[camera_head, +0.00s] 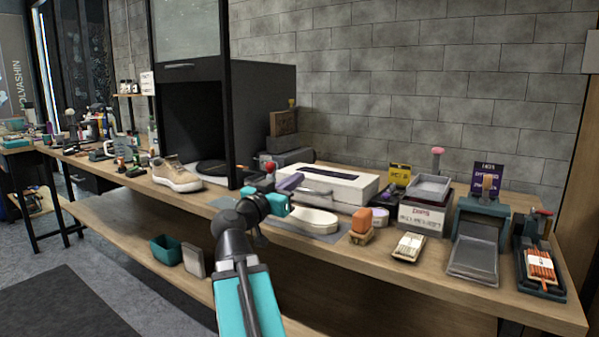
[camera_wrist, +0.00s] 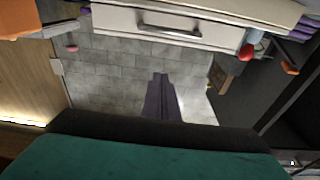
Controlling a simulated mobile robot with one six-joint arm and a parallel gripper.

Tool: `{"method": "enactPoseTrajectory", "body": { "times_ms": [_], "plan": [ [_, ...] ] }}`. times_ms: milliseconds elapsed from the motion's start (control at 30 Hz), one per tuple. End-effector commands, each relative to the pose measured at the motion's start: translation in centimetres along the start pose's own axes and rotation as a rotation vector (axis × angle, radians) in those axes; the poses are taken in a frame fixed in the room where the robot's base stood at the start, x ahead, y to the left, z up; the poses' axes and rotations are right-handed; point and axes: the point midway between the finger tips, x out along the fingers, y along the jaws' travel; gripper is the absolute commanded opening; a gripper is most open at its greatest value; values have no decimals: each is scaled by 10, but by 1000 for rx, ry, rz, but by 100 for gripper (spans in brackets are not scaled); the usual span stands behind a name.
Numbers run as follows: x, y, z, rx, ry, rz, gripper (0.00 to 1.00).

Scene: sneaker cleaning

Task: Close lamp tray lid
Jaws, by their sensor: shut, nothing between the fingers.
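A white box (camera_head: 340,185) with a dark slot along its top stands near the wall behind my gripper. I take it for the lamp tray, though no label confirms this. Its front with a metal bar handle (camera_wrist: 168,31) shows at the top of the wrist view. I cannot tell how its lid or front stands. My gripper (camera_head: 290,182) is in front of the box's left part. Its purple-grey fingers (camera_wrist: 163,98) are together with nothing between them. They appear apart from the handle in the wrist view.
A sneaker (camera_head: 176,174) stands to the left, by a dark cabinet (camera_head: 262,105).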

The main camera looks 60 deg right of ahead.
Motion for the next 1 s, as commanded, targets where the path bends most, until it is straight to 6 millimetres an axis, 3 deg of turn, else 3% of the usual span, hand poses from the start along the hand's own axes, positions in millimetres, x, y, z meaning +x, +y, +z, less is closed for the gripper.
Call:
{"method": "enactPoseTrajectory", "body": {
  "times_ms": [400,1000],
  "plan": [
    [-22,-1,10,1,0,-1,0],
    [-25,-1,10,0,0,-2,0]
  ]
}}
